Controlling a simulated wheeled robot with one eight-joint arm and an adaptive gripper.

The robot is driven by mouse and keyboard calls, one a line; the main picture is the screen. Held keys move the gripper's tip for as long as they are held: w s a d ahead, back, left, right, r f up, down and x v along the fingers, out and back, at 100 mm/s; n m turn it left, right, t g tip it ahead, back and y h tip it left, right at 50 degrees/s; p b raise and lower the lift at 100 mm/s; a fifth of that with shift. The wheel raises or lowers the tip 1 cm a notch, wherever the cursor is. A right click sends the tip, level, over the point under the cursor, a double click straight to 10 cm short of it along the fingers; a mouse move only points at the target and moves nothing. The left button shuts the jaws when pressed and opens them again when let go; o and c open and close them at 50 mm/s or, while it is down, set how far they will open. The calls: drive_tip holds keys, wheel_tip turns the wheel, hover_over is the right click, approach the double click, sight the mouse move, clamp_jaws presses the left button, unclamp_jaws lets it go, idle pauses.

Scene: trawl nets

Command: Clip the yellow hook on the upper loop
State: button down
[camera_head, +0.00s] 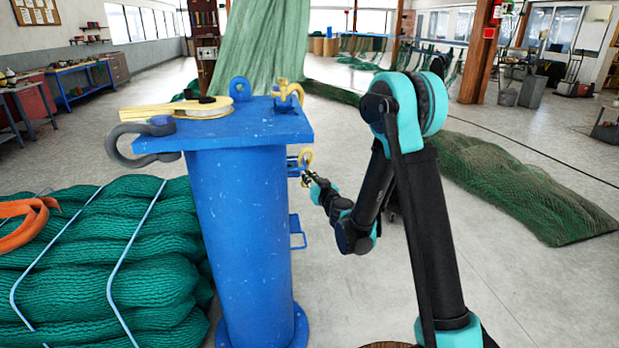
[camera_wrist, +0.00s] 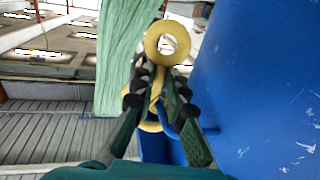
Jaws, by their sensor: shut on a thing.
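A blue post (camera_head: 240,230) has an upper blue loop (camera_head: 292,162) on its right side and a lower blue loop (camera_head: 297,232) below it. My gripper (camera_head: 310,178) is at the upper loop, shut on the yellow hook (camera_head: 306,157). In the wrist view the fingers (camera_wrist: 158,85) close around the hook's shank. Its round yellow eye (camera_wrist: 167,41) stands beyond the fingertips, and a curved yellow part shows below them. A blue bar (camera_wrist: 183,122) passes close beside the hook, partly behind a finger. I cannot tell whether the hook is around this bar or only beside it.
Bundled green nets (camera_head: 100,260) lie left of the post.

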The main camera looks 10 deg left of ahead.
drive_tip(key=shift+s+a+f, duration=0.2)
drive_tip(key=shift+f, duration=0.55)
drive_tip(key=shift+s+a+f, duration=0.15)
drive_tip(key=shift+f, duration=0.55)
idle(0.8)
idle(0.4)
drive_tip(key=c, duration=1.5)
unclamp_jaws()
drive_tip(key=shift+o, duration=0.2)
drive_tip(key=s+d+r+n+g, duration=0.1)
drive_tip(key=s+d+r+g, duration=0.35)
drive_tip(key=s+d, duration=0.45)
drive_tip(key=s+d+f+m+g+h, duration=0.3)
drive_tip(key=s+d+f+h, duration=0.1)
drive_tip(key=s+d, duration=0.7)
drive_tip(key=s+d+f+m+g+h, duration=0.4)
drive_tip(key=s+d+f, duration=0.3)
drive_tip(key=s+d, duration=0.5)
drive_tip(key=s+h, duration=0.1)
drive_tip(key=s, duration=0.4)
drive_tip(key=shift+d, duration=0.25)
